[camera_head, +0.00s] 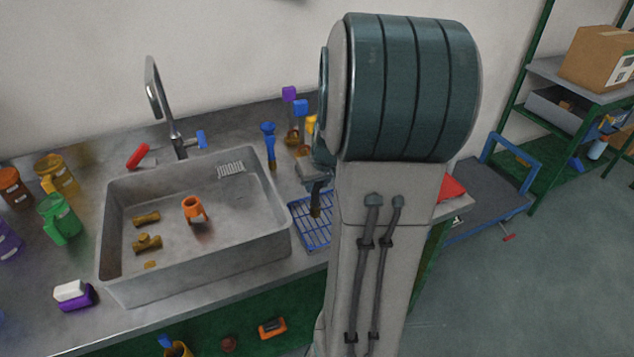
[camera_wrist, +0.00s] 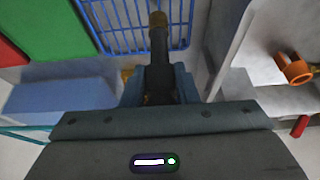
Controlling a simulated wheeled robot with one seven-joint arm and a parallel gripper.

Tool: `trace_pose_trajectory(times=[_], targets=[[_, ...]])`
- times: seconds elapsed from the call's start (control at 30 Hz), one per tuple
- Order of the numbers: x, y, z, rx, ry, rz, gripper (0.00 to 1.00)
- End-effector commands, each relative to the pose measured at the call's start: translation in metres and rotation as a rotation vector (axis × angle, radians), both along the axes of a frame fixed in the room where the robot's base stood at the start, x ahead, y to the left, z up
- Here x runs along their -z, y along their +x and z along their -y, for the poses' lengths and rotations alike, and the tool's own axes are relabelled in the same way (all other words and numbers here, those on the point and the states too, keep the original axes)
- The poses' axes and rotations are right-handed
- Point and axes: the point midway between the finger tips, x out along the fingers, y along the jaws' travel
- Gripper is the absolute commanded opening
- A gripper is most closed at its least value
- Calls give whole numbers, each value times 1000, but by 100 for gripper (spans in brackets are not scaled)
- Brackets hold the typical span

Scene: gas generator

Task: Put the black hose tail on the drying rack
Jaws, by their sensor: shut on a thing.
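The black hose tail (camera_wrist: 158,52) is a dark ribbed piece with a brownish tip, in the middle of the wrist view. My gripper (camera_wrist: 159,84) is shut on its near part, with a finger on either side. The tip points away from the gripper toward the blue wire drying rack (camera_wrist: 112,42). In the head view the rack (camera_head: 306,232) lies on the counter right of the sink, partly hidden by my arm. My gripper (camera_head: 315,186) is over the rack there, with the dark hose tail (camera_head: 315,208) below it. I cannot tell whether the tail touches the wires.
The grey sink (camera_head: 205,272) stands left of the rack and holds an orange part (camera_head: 194,209) and brass fittings (camera_head: 147,243). Brushes (camera_head: 268,143) with coloured handles stand behind the rack. A red item (camera_head: 451,188) lies to the right, behind my arm.

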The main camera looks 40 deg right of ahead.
Motion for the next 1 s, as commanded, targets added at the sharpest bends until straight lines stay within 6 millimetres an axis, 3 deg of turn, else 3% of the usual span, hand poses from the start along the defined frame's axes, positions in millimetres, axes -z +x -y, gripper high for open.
trace_pose_trajectory(times=[0.43, 0.47, 0.53, 0.83, 1.0], targets=[[10, 0, 0, -1, -2, 1, 0], [9, 0, 0, -1, -1, 0, 32], [9, 0, 0, -1, -1, 0, 52], [8, -1, 0, -1, -1, 0, 52], [-2, -3, 0, 0, -3, 0, 52]])
